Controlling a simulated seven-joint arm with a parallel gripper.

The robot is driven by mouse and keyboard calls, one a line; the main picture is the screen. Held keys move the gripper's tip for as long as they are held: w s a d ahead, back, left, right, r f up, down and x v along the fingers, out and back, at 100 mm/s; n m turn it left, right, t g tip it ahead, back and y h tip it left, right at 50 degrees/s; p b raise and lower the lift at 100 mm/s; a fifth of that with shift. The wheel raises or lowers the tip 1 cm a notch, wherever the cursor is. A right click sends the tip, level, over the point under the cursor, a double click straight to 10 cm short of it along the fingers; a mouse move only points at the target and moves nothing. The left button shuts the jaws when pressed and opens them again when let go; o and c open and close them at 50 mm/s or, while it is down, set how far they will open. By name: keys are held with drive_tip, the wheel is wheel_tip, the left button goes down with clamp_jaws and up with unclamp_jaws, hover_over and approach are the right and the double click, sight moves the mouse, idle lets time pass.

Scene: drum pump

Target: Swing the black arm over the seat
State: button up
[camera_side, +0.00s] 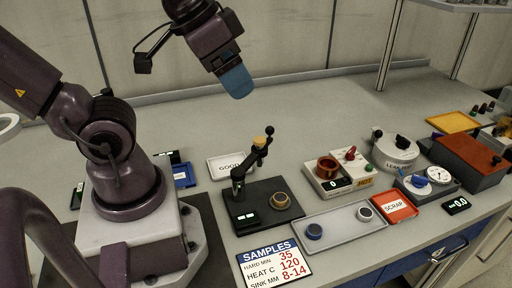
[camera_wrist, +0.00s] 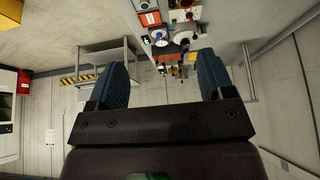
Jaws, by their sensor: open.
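The black arm (camera_side: 250,166) stands on a post at the left of a black base (camera_side: 250,222). It points toward the back right, with a tan disc (camera_side: 260,141) and a black ball knob (camera_side: 269,131) at its far end. The seat, a round tan-rimmed piece (camera_side: 281,200), sits on the right of the base; the arm is not above it. My gripper (camera_side: 237,82) is raised behind and above the arm, clear of it. In the wrist view my gripper's blue fingers (camera_wrist: 163,78) are wide apart with nothing between them.
A GOOD tray (camera_side: 231,167) lies behind the base. A grey tray (camera_side: 340,228) with round pieces and a red SCRAP tray (camera_side: 395,207) lie to the right. A copper coil device (camera_side: 328,167) stands near. The SAMPLES card (camera_side: 273,263) is in front. The back counter is clear.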

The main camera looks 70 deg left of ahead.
drive_tip(key=shift+a, duration=0.2)
drive_tip(key=c, duration=0.3)
drive_tip(key=a+f, duration=0.1)
drive_tip(key=w+a+n+g, duration=0.1)
drive_tip(key=a+f+n, duration=0.1)
drive_tip(key=a, duration=0.1)
drive_tip(key=shift+w+f+g+y, duration=0.3)
drive_tip(key=shift+w+g, duration=0.05)
drive_tip(key=shift+g, duration=0.05)
clamp_jaws()
drive_tip(key=w+a+f+n+h, duration=0.1)
drive_tip(key=w+a+f+n, duration=0.1)
drive_tip(key=a+n, duration=0.5)
drive_tip(key=w+a+f+n+g+h, duration=0.1)
drive_tip(key=w+a+f+n, duration=0.1)
drive_tip(key=a+f+n, duration=0.2)
drive_tip(key=w+a+f+n+h, duration=0.1)
drive_tip(key=w+a+f+n, duration=0.1)
drive_tip(key=a+n, duration=0.9)
drive_tip(key=shift+w+f+n+g, duration=0.4)
drive_tip(key=shift+f+n, duration=0.2)
